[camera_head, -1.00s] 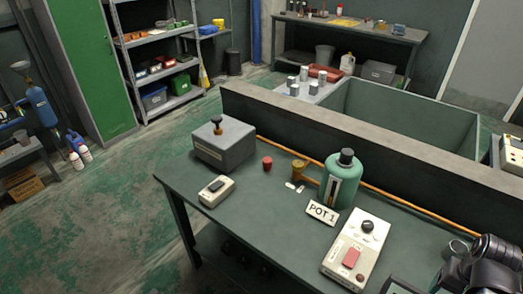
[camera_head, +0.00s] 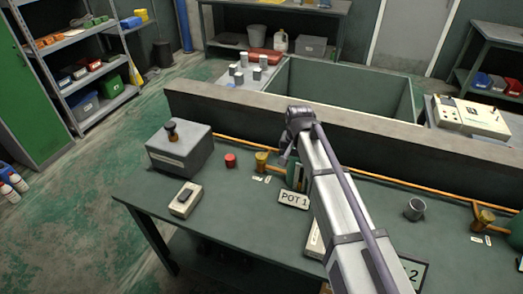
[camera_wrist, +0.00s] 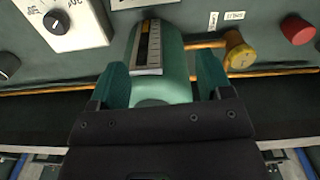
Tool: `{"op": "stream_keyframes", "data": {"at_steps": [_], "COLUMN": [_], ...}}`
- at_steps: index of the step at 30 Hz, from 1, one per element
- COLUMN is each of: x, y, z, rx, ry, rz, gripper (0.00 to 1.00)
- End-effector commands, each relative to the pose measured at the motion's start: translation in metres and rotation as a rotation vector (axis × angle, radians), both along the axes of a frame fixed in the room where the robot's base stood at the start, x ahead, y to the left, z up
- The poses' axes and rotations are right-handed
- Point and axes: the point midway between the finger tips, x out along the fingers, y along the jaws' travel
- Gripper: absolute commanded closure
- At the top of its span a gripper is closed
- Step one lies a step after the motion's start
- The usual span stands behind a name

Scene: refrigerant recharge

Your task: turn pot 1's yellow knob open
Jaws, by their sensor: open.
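Pot 1's yellow knob (camera_head: 262,161) sits on the orange pipe, left of the teal pot 1 (camera_head: 293,177), which my arm mostly hides in the head view. The POT 1 label (camera_head: 294,200) stands in front. In the wrist view the yellow knob (camera_wrist: 239,52) is right of my gripper (camera_wrist: 160,78), apart from it. My gripper's teal fingers are open, with the pot's green body (camera_wrist: 160,88) showing between them. I cannot tell whether they touch it. My gripper's tips are hard to make out in the head view.
A red knob (camera_head: 230,160) stands left of the yellow knob, beside a grey box (camera_head: 180,150) with a dark knob. A small white device (camera_head: 185,198) lies in front. A low wall (camera_head: 240,120) runs behind the bench.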

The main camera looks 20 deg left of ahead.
Motion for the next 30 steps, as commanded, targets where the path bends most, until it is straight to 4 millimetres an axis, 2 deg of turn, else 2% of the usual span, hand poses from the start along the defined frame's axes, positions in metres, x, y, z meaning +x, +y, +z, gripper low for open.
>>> {"op": "stream_keyframes", "data": {"at_steps": [1, 3, 4, 5, 6, 9, 12, 17, 20, 30], "x": [0.030, 0.061, 0.073, 0.084, 0.094, 0.090, 0.089, 0.089, 0.089, 0.089], "y": [0.052, 0.117, 0.136, 0.145, 0.147, 0.145, 0.143, 0.143, 0.142, 0.142], "z": [0.009, 0.014, 0.014, 0.013, 0.011, 0.011, 0.011, 0.005, -0.009, -0.086], "rx": [0.000, 0.001, 0.000, 0.000, 0.000, 0.000, 0.001, 0.001, 0.001, 0.001], "ry": [0.000, 0.000, 0.000, 0.000, 0.001, 0.002, 0.001, 0.001, 0.001, 0.001], "rz": [-0.064, -0.250, -0.349, -0.451, -0.576, -0.780, -0.853, -0.856, -0.855, -0.854], "gripper": [0.28, 0.28, 0.28, 0.28, 0.28, 0.28, 0.28, 0.28, 0.28, 0.28]}}
